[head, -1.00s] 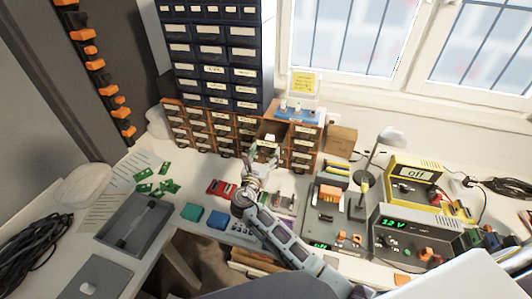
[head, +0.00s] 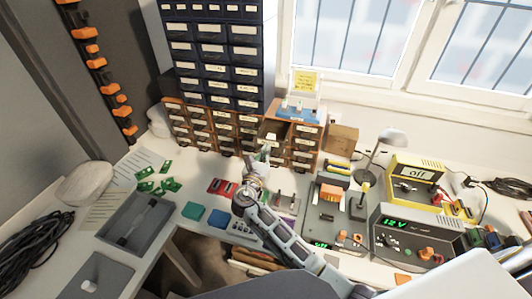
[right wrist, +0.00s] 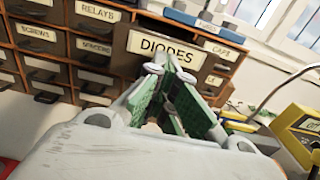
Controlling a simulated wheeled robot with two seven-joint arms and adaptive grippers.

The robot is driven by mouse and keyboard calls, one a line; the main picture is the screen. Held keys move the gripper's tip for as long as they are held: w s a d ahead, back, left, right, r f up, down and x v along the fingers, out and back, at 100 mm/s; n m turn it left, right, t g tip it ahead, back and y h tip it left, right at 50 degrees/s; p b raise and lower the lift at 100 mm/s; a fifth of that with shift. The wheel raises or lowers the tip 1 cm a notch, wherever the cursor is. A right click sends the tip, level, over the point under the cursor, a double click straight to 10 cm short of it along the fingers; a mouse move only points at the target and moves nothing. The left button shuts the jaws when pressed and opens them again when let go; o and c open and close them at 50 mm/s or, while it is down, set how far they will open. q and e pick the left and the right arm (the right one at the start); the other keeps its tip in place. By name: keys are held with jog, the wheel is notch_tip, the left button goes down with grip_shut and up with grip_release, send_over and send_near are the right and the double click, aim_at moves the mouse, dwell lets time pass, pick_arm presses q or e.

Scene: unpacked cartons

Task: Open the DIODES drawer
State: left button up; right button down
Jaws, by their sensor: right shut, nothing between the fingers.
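The DIODES drawer (right wrist: 164,47) is in the brown wooden cabinet, its label large in the right wrist view. In the head view this drawer (head: 270,136) stands out from the cabinet front, with a dark opening behind its front. My right gripper (head: 263,153) is shut and empty just in front of it. In the right wrist view the green-padded fingertips (right wrist: 170,62) meet just below the label and hide the lower part of the drawer front. I cannot tell whether they touch it. My left gripper is not in view.
Neighbouring drawers labelled SCREWS (right wrist: 37,34), RELAYS (right wrist: 98,12) and CAPS (right wrist: 220,50) look closed. A blue drawer cabinet (head: 212,50) stands above.

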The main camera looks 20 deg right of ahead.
jog(key=shift+r, duration=0.1)
jog(key=shift+p+x, duration=0.55)
jog(key=shift+x, duration=0.65)
jog(key=c, duration=2.2)
grip_release()
jog(key=o, duration=1.2)
